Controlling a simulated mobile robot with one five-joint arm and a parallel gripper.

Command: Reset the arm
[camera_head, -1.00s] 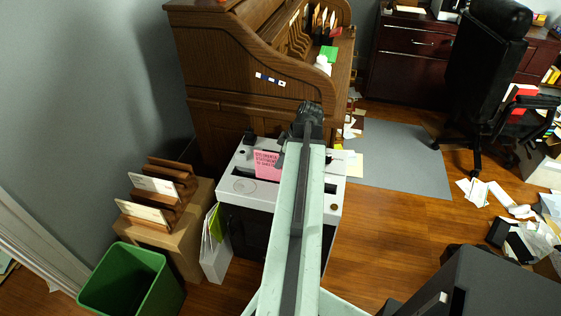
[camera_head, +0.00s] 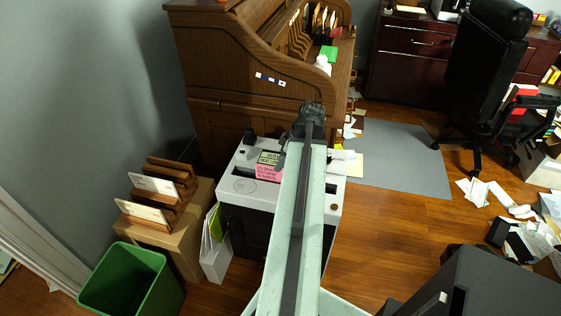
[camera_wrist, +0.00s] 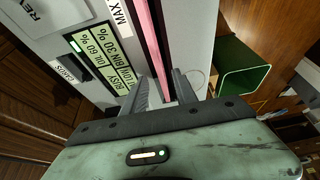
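My arm (camera_head: 297,230) reaches forward over the white-topped shredder (camera_head: 253,194). My gripper (camera_wrist: 168,88) shows in the wrist view with its two fingers apart, so it is open. A pink sheet (camera_head: 268,172) stands in the shredder's slot, and its edge shows in the wrist view (camera_wrist: 153,45) as a narrow strip running toward the space between the fingers. I cannot tell if the fingers touch it. The shredder's lit display (camera_wrist: 92,62) reads BUSY, with oil and bin percentages. In the head view my wrist hides the fingertips.
A wooden roll-top desk (camera_head: 235,85) stands close behind the shredder. A wooden sorter on a box (camera_head: 190,240) and a green bin (camera_head: 130,280) are at the left. An office chair (camera_head: 488,70) and scattered papers are at the right. A dark cabinet (camera_head: 490,285) is front right.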

